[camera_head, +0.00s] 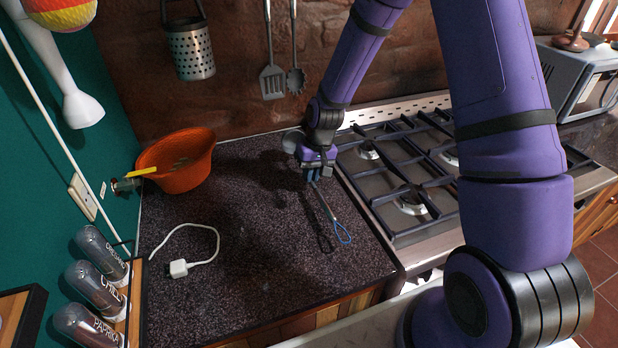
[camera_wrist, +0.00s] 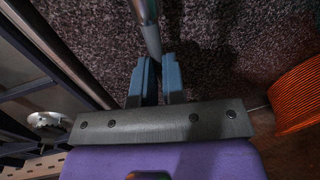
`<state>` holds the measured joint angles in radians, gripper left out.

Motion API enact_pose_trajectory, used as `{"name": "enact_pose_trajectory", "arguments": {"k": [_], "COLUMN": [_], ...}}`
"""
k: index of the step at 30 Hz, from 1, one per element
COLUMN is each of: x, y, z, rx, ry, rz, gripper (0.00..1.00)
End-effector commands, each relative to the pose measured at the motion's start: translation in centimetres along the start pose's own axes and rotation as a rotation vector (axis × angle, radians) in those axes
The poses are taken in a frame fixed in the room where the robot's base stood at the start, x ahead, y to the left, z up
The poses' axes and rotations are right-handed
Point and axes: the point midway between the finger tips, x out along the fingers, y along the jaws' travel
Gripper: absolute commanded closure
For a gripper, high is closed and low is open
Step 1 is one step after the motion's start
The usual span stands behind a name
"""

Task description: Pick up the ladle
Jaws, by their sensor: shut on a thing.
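The ladle (camera_head: 328,209) shows in the head view as a thin handle ending in a blue loop, over the dark speckled counter left of the stove. My gripper (camera_head: 313,176) is shut on its handle. In the wrist view the grey metal handle (camera_wrist: 147,28) runs from the top edge down between the two blue-grey fingertips of my gripper (camera_wrist: 155,75). A dark shadow of the handle lies on the counter beside it. A grey rounded shape shows behind my gripper in the head view; I cannot tell whether it is the ladle's bowl.
The gas stove (camera_head: 410,204) with raised grates is close on the right. An orange bowl (camera_head: 178,172) stands at the back left, and a white cable with a plug (camera_head: 180,268) lies at front left. Utensils (camera_head: 272,82) hang on the brick wall. The counter's middle is clear.

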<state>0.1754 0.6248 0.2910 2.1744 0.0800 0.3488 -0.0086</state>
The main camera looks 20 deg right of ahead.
Motion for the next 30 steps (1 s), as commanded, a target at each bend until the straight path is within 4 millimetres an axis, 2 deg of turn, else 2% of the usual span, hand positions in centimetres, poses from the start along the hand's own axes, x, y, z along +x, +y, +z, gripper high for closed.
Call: {"name": "enact_pose_trajectory", "arguments": {"k": [1, 9, 15, 21, 30], "x": [-0.1, -0.8, -1.2, -1.5, -1.5], "y": [0.1, 0.6, 0.8, 0.9, 0.9], "z": [1.4, 8.1, 12.1, 14.2, 14.8], "rx": [0.001, 0.002, 0.001, 0.001, 0.000], "ry": [-0.003, -0.003, -0.003, -0.002, -0.002], "rz": [0.001, 0.001, 0.000, 0.000, 0.000], "gripper": [1.00, 1.00, 1.00, 1.00, 1.00]}}
